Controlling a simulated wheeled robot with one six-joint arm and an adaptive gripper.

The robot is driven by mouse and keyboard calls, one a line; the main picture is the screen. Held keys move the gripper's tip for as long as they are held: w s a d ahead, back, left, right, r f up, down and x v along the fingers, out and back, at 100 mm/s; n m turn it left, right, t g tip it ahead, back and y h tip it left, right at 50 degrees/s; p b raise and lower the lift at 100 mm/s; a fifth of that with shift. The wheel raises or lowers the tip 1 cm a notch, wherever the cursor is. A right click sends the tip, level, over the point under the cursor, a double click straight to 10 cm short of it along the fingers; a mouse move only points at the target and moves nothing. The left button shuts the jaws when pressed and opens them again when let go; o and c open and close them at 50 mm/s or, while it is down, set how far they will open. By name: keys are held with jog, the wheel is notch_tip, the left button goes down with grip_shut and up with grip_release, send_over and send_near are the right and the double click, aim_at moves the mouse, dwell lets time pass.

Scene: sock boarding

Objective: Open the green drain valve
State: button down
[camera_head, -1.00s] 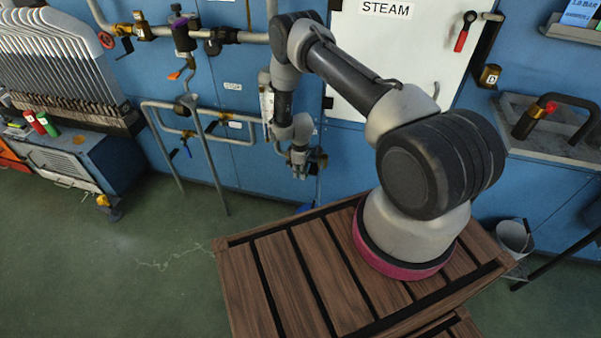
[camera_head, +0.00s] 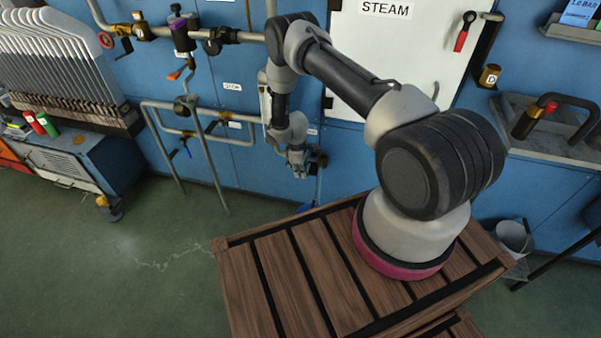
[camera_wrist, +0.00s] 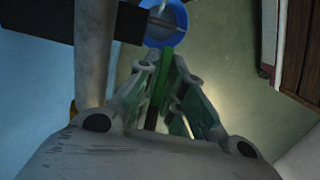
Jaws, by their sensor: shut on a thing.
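The green drain valve handle (camera_wrist: 164,72) shows in the wrist view as a green bar running between the fingers of my gripper (camera_wrist: 166,68). The fingers are shut on it. A blue round thing (camera_wrist: 152,22) lies just beyond the fingertips, with a thin bar across it. In the head view my gripper (camera_head: 299,166) is low at the pipework in front of the blue wall, below the STEAM panel. The green handle cannot be made out there, as my wrist and gripper cover it.
Pipes with a blue-handled valve (camera_head: 187,150) and an orange-handled valve (camera_head: 178,72) are left of my arm. A grey pipe (camera_wrist: 94,45) runs close beside my gripper. A slatted wooden top (camera_head: 290,275) lies under my arm's base. Green floor is open at lower left.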

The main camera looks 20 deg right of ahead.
dwell(0.3)
jog(key=c, duration=1.8)
grip_release()
jog(key=shift+r, duration=0.15)
notch_tip(320, 180, up, 12)
jog(key=a, duration=0.1)
jog(key=shift+w, duration=0.4)
